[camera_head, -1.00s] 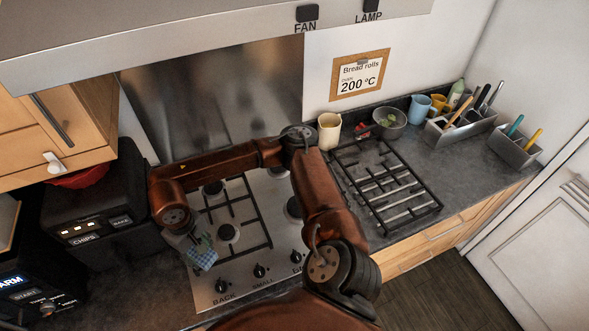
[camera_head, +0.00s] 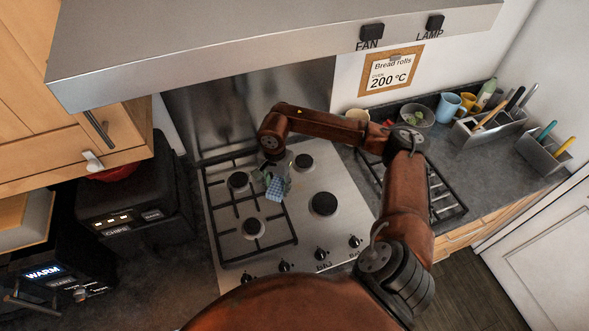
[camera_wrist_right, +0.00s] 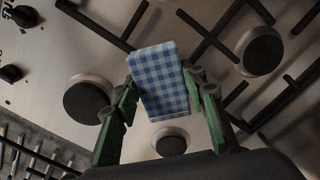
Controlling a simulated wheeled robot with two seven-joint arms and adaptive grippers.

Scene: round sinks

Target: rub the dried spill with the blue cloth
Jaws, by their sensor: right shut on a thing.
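The blue-and-white checked cloth (camera_head: 276,190) is in my right gripper (camera_head: 271,177), over the middle of the steel hob (camera_head: 326,256). In the right wrist view the cloth (camera_wrist_right: 160,82) sits folded between the two green fingers of my right gripper (camera_wrist_right: 163,92), which are shut on it. The cloth hangs over or close to the hob; I cannot tell whether it touches. I cannot make out the dried spill in either view. My left gripper is not in view.
A black pan grate (camera_head: 224,215) covers the hob's left half; another grate (camera_head: 440,195) lies on the counter at right. Burners (camera_head: 323,204) and knobs stand up from the hob. A black toaster-like appliance (camera_head: 135,195) is at left. The steel hood (camera_head: 270,45) overhangs the back.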

